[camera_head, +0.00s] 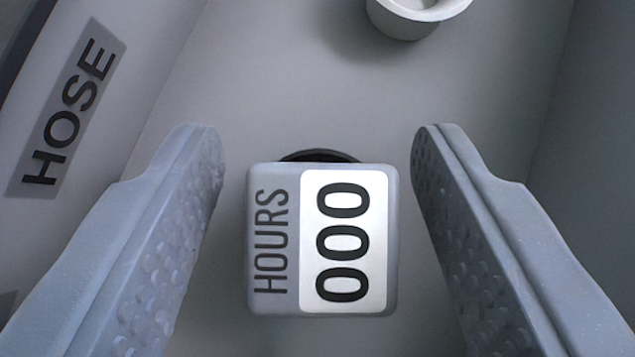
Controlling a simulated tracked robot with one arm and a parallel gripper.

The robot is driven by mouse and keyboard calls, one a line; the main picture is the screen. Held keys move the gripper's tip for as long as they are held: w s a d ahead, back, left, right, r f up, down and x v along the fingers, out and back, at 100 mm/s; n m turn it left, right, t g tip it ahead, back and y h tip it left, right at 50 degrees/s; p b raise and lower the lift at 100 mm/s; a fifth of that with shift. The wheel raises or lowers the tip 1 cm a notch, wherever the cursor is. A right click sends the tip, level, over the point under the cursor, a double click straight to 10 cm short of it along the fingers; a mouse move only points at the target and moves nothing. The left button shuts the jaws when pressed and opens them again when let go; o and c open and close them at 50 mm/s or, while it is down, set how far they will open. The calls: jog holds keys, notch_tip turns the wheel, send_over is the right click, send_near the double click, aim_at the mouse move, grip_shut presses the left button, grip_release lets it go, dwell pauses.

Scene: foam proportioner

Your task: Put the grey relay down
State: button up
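A grey block, which I take for the relay (268,290), is in the middle of the view between my fingers. Its face reads HOURS beside a white panel with 000, the text turned sideways. My gripper (318,150) is open, with one finger on each side of the block and a visible gap on both sides. A dark round edge shows just behind the block's top; the rest of it is hidden. The block's underside is hidden, so I cannot tell what it rests on.
A grey floor surface (290,80) surrounds the block. A wall at the left carries a HOSE label (70,115). A white round cup-like part (405,25) stands at the top, cut by the frame edge. A grey wall (600,130) rises at the right. The floor between block and cup is clear.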

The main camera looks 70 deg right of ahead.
jog(key=shift+a+r, duration=0.1)
jog(key=b+v, duration=0.3)
jog(key=v, duration=0.8)
jog(key=shift+a+r, duration=0.25)
jog(key=shift+r, duration=0.05)
jog(key=shift+s, duration=0.15)
